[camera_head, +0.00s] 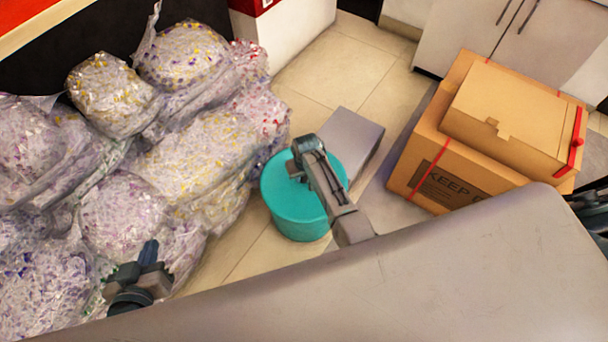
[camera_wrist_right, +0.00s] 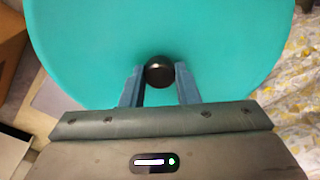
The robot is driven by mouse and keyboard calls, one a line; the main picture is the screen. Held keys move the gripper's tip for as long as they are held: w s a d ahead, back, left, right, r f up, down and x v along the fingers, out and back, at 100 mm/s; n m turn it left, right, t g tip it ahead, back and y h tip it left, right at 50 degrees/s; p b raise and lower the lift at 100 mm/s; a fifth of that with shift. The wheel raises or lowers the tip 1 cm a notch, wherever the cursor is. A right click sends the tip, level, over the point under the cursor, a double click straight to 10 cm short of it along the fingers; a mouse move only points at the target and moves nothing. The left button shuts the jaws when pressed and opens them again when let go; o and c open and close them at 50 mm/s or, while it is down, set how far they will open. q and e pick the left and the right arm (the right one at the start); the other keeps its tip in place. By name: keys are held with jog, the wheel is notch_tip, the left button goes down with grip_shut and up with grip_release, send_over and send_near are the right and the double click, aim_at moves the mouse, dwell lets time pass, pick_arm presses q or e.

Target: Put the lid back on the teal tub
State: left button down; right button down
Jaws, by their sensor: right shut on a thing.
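The teal tub (camera_head: 302,228) stands on the tiled floor in the middle of the head view. Its round teal lid (camera_head: 277,181) lies at the tub's top; I cannot tell whether it is fully seated. The lid (camera_wrist_right: 85,45) fills much of the right wrist view, with a dark round knob (camera_wrist_right: 159,72) on it. My right gripper (camera_wrist_right: 158,86) is shut on this knob, one blue finger on each side. In the head view my right gripper (camera_head: 297,174) covers the knob. My left gripper (camera_head: 150,256) is away at the lower left, in front of the bags; its finger gap is unclear.
Clear bags of colourful shreds (camera_head: 205,145) are piled left of the tub, close to it. A low grey block (camera_head: 352,137) is behind it to the right. Cardboard boxes (camera_head: 480,125) are stacked farther right. Bare floor (camera_head: 335,70) lies behind, before white cabinets (camera_head: 470,35).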

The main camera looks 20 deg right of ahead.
jog(key=shift+r+p, duration=0.1)
jog(key=shift+p, duration=0.65)
dwell(0.8)
jog(key=shift+f, duration=0.2)
dwell(0.8)
jog(key=shift+p, duration=0.55)
dwell(0.5)
jog(key=c, duration=0.6)
grip_release()
jog(key=shift+o, duration=0.2)
notch_tip(320, 180, up, 7)
jog(key=p, duration=0.8)
